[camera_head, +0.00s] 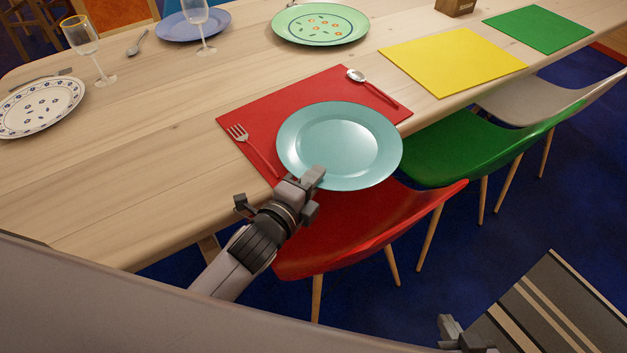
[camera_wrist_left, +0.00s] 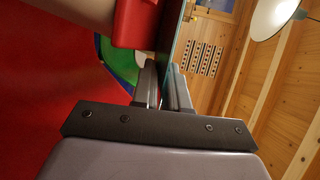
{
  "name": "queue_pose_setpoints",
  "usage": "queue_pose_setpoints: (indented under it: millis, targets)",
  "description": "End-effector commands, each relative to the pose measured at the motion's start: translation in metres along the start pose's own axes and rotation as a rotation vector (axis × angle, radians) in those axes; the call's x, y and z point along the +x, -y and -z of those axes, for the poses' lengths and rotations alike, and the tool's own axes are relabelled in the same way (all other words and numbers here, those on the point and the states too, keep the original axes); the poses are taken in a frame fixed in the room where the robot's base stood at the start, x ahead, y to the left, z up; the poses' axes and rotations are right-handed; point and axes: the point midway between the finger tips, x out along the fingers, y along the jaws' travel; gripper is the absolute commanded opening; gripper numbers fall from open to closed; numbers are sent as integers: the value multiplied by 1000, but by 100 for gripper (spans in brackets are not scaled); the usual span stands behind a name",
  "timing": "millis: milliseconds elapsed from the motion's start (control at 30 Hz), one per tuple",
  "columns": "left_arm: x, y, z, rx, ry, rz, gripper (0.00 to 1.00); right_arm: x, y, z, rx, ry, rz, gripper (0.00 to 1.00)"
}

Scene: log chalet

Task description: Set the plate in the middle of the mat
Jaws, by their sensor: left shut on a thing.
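The light-blue plate (camera_head: 340,140) is over the red mat (camera_head: 262,105) in the head view. Its near part reaches past the mat's and table's front edge. My left gripper (camera_head: 312,180) is shut on the plate's near rim. In the left wrist view, the plate (camera_wrist_left: 175,38) shows nearly edge-on between the fingers (camera_wrist_left: 165,85). I cannot tell whether the plate touches the mat. A fork (camera_head: 250,147) lies at the mat's left and a spoon (camera_head: 370,86) at its right. My right gripper (camera_head: 462,335) is partly in view at the bottom, away from the table; its jaws are unclear.
A red chair (camera_head: 350,235) and a green chair (camera_head: 470,150) stand at the table's front. A yellow mat (camera_head: 452,62) lies to the right, a green plate (camera_head: 320,25) behind. Glasses (camera_head: 85,40) and a patterned plate (camera_head: 40,106) stand left. Bare wood (camera_head: 150,160) lies left of the red mat.

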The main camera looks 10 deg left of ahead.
Motion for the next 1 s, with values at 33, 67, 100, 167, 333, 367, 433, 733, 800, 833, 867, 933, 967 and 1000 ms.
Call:
queue_pose_setpoints:
  millis: [33, 67, 100, 167, 333, 367, 433, 733, 800, 833, 867, 933, 967, 1000]
  targets:
    - [0, 2, 0, 0, -1, 10, 0, 0, 0, 1, 0, -2, 1, 0]
    - [0, 3, 0, 0, -1, 10, 0, 0, 0, 1, 0, -2, 2, 0]
    - [0, 3, 0, 1, -1, 11, 0, 0, 0, 2, 0, -3, 2, 0]
    - [0, 3, 0, 1, -1, 10, 0, 0, 0, 3, -1, -5, 2, 0]
    - [1, 0, 0, 1, -1, 10, 0, 1, 0, 2, 0, -6, 2, 0]
    - [1, -1, 0, 0, -1, 9, 0, 1, 0, 2, 0, -7, 2, 0]
    - [1, -3, 0, 0, 0, 2, 30, 1, 0, 2, 0, -6, 2, 0]
    - [1, -2, 0, 0, 0, 2, 39, 1, 0, 3, 0, -7, 1, 0]
    - [0, 0, 0, 0, 0, 3, 39, 0, 0, 5, -1, -7, 1, 0]
    - [0, 2, 0, 0, 0, 3, 39, -1, 0, 6, -1, -8, 0, 0]
    - [-2, 1, 0, 0, 0, 1, 39, 0, 0, 5, -1, -8, 0, 0]
    - [-9, 0, 0, 0, 0, 1, 39, -1, -1, 6, -2, -9, -1, 0]
    - [-12, 0, 0, 0, 0, 0, 39, -1, -1, 6, -2, -10, -2, 0]
    - [-18, 0, 0, 0, 0, 0, 39, -1, -2, 7, -2, -10, -2, 0]
